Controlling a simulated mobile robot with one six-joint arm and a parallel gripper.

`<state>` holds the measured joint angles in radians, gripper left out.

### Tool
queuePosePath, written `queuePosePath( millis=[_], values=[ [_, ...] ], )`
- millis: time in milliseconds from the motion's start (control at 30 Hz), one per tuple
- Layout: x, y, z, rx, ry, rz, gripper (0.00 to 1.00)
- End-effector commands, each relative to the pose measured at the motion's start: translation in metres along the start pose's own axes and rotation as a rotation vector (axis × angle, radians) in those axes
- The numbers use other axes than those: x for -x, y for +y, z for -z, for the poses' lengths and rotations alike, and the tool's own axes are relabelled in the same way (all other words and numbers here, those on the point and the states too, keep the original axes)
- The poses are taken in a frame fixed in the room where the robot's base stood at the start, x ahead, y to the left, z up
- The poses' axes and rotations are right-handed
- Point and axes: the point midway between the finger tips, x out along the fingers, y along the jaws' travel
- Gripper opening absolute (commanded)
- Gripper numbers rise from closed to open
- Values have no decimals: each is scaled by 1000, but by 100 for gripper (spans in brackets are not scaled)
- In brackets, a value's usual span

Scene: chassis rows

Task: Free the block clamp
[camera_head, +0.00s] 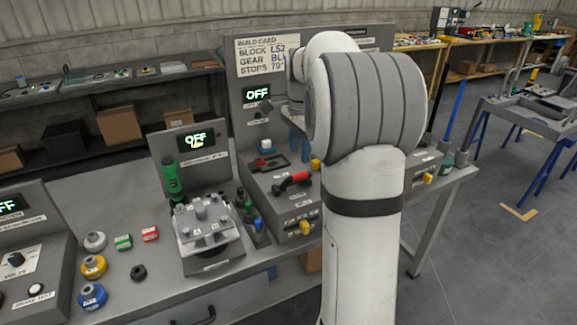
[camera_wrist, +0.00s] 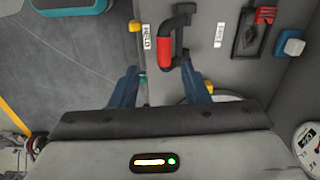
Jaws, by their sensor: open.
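The clamp lever, a dark bent bar with a red grip (camera_wrist: 166,52), stands on a grey panel in the wrist view. It also shows in the head view, where the red grip (camera_head: 295,180) lies on the sloped grey station right of the middle. My gripper (camera_wrist: 159,69) is open, its two blue fingers spread left and right of the red grip's lower end. Nothing is held, and I cannot tell the height gap to the grip. In the head view my arm hides most of my gripper, with blue finger parts (camera_head: 296,136) showing.
Yellow knobs (camera_head: 305,227) stick out of the station. An OFF display (camera_head: 257,94) stands on the upright panel. A second fixture (camera_head: 207,232) with a green-handled tool (camera_head: 172,175) stands to the left.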

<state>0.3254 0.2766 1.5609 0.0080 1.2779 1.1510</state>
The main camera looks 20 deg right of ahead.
Motion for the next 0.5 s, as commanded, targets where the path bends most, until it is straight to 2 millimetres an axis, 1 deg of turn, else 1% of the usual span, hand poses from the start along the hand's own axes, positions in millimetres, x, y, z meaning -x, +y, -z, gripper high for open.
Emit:
queuePosePath(
  millis=[33, 167, 500],
  values=[
    [-2, -4, 5, -28, -2, -3, 42],
    [-10, -6, 9, -58, -4, -8, 42],
    [-62, -5, 9, -56, -4, -8, 42]
  ],
)
